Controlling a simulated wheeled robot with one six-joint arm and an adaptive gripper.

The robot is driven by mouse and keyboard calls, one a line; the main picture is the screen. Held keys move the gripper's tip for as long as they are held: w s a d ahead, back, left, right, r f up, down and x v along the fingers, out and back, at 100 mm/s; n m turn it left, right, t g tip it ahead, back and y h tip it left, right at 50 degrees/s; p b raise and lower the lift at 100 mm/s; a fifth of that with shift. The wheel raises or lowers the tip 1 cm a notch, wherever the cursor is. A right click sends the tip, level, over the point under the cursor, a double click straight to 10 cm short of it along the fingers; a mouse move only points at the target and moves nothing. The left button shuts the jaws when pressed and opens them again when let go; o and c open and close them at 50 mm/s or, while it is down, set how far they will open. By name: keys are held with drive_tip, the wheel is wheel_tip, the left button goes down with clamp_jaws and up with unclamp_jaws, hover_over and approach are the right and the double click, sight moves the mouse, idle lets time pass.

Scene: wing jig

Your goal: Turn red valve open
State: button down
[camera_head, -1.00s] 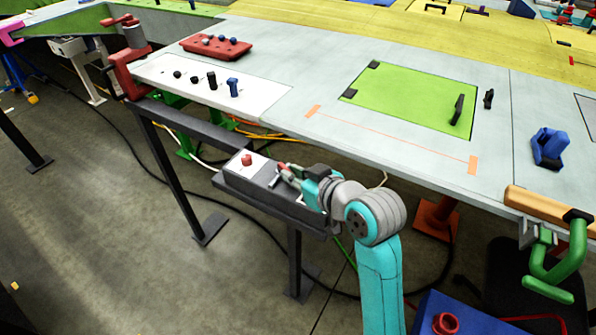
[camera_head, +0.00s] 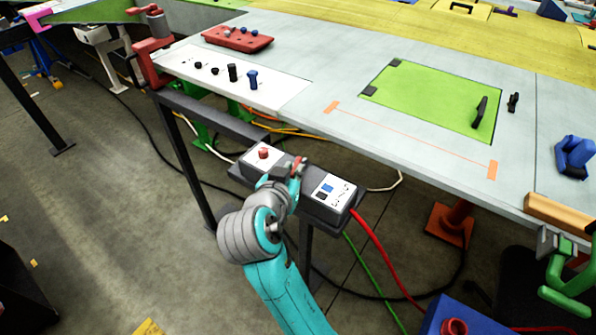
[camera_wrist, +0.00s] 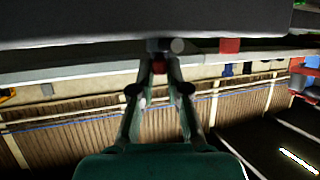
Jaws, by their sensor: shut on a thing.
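The control box (camera_head: 327,214) hangs at the table's front edge, with a red knob (camera_head: 263,153) on its white left panel. My gripper (camera_head: 296,168) is at the middle of the box, right of that knob and apart from it. A small red piece, seemingly the red valve (camera_head: 301,163), shows at the fingertips. In the wrist view the fingers of my gripper (camera_wrist: 159,80) converge on a small red and dark piece (camera_wrist: 159,66) under a dark grey edge. The gripper is shut on it. The valve's body and exact angle are largely hidden.
The box's right panel has a blue switch (camera_head: 327,187). A red hose (camera_head: 375,242) runs down from the box. Above is the grey table (camera_head: 320,75) with a green plate (camera_head: 430,95). A green clamp (camera_head: 565,275) stands at right. Open floor lies left.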

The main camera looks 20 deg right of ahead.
drive_tip(key=shift+w+a+m+g+h, duration=0.2)
drive_tip(key=shift+m+g+h, duration=0.25)
drive_tip(key=shift+m+g, duration=0.15)
drive_tip(key=shift+w+a+m+g+h, duration=0.15)
drive_tip(key=shift+m+g+h, duration=0.35)
drive_tip(key=shift+m, duration=0.1)
drive_tip(key=shift+w+a+m+g+h, duration=0.15)
drive_tip(key=shift+w+m+g+h, duration=0.05)
drive_tip(key=shift+m+g+h, duration=0.35)
drive_tip(key=shift+f, duration=0.1)
drive_tip(key=c, duration=1.2)
unclamp_jaws()
drive_tip(key=shift+o, duration=0.2)
drive_tip(key=v, duration=1.2)
